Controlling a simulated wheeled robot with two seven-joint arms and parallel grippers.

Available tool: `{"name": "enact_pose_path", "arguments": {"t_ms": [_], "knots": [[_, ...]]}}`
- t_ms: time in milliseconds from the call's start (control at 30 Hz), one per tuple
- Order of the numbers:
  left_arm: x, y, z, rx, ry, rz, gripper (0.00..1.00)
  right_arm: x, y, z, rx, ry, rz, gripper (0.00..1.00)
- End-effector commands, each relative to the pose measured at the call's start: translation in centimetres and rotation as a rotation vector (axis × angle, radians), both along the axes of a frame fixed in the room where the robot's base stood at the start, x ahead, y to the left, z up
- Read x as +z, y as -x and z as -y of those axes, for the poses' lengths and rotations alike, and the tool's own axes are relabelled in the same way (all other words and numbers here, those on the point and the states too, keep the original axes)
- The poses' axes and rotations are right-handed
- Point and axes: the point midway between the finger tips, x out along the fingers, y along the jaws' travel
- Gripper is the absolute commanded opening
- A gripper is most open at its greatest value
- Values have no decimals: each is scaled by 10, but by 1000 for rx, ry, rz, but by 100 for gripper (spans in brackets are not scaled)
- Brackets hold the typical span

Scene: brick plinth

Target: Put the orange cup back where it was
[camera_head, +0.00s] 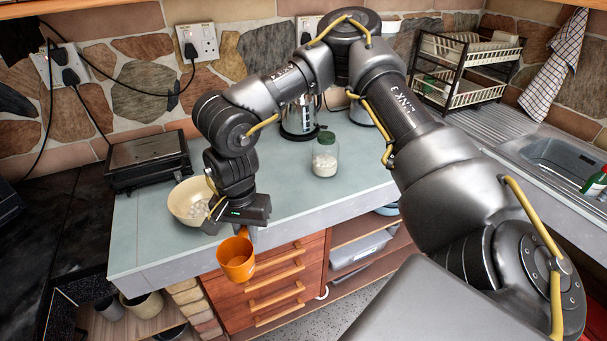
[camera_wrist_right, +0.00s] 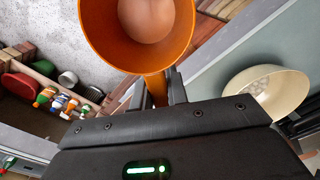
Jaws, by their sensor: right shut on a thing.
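The orange cup (camera_head: 237,264) hangs in front of the counter's front edge, before the wooden drawers, clear of any surface. It is tilted slightly in the head view. My right gripper (camera_head: 244,231) is shut on the cup's handle. The wrist view shows the orange cup (camera_wrist_right: 95,32) from above, with its handle between the fingers of the right gripper (camera_wrist_right: 157,88). A round pinkish-brown shape shows inside; I cannot tell whether it is the cup's bottom or contents. My left gripper is out of view.
A cream bowl (camera_head: 183,191) with pale round things stands on the counter (camera_head: 280,218), left of my right wrist. A black appliance (camera_head: 147,160) is behind it. A lidded glass jar (camera_head: 325,158) stands farther right. Counter space in front of the jar is clear.

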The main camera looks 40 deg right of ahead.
Motion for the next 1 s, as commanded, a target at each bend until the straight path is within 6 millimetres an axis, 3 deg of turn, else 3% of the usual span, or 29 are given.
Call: {"name": "enact_pose_path", "arguments": {"t_ms": [33, 200, 800, 1000], "knots": [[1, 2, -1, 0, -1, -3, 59, 1, 0, 2, -38, -1, 0, 0], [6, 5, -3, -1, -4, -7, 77, 5, -1, 16, -376, -8, -1, 0], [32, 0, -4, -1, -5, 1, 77, 21, 3, 99, -2432, -12, -14, 0], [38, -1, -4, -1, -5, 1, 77, 24, 9, 123, -2979, -5, -10, 0]]}}
